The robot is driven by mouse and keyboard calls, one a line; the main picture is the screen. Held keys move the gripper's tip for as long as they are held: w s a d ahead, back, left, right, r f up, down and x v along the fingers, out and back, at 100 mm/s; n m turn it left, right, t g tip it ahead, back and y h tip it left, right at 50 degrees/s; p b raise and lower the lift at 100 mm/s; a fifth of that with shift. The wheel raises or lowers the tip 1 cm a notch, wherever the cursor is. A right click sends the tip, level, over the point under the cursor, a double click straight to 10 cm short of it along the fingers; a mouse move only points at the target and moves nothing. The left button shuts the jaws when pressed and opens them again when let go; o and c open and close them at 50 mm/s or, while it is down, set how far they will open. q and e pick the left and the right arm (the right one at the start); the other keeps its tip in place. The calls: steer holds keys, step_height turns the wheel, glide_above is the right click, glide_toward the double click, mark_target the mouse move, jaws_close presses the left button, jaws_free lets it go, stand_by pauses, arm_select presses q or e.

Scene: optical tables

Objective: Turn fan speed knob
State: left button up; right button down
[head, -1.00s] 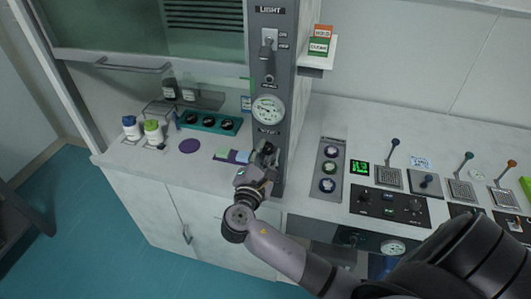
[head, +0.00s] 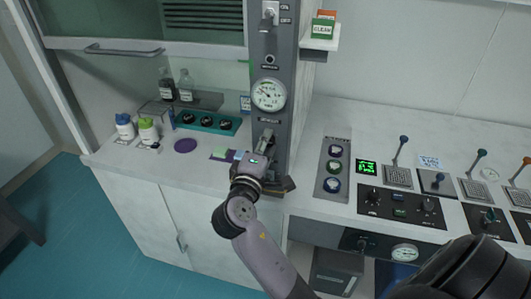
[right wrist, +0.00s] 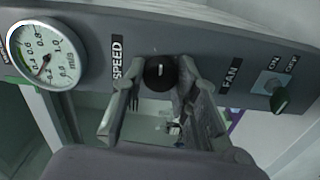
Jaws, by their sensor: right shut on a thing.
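The fan speed knob (right wrist: 160,72) is a round black knob with a white mark, on the grey control column (right wrist: 205,35) between the printed words SPEED and FAN. My right gripper (right wrist: 161,82) has one finger on each side of the knob and is shut on it. In the head view, my right gripper (head: 264,143) is at the column's lower part, below the round white gauge (head: 268,95), and hides the knob there. The gauge also shows at the left of the right wrist view (right wrist: 45,54). My left gripper is out of view.
Bottles (head: 147,130) and a teal rack (head: 207,123) stand on the hood counter to the left. Several levers and a black knob panel (head: 398,205) lie to the right.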

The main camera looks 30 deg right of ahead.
steer(key=shift+f+m+b, duration=0.1)
steer(key=shift+m+b, duration=1.3)
steer(key=shift+m, duration=0.3)
steer(key=c, duration=1.2)
jaws_free()
steer(key=shift+c, duration=0.2)
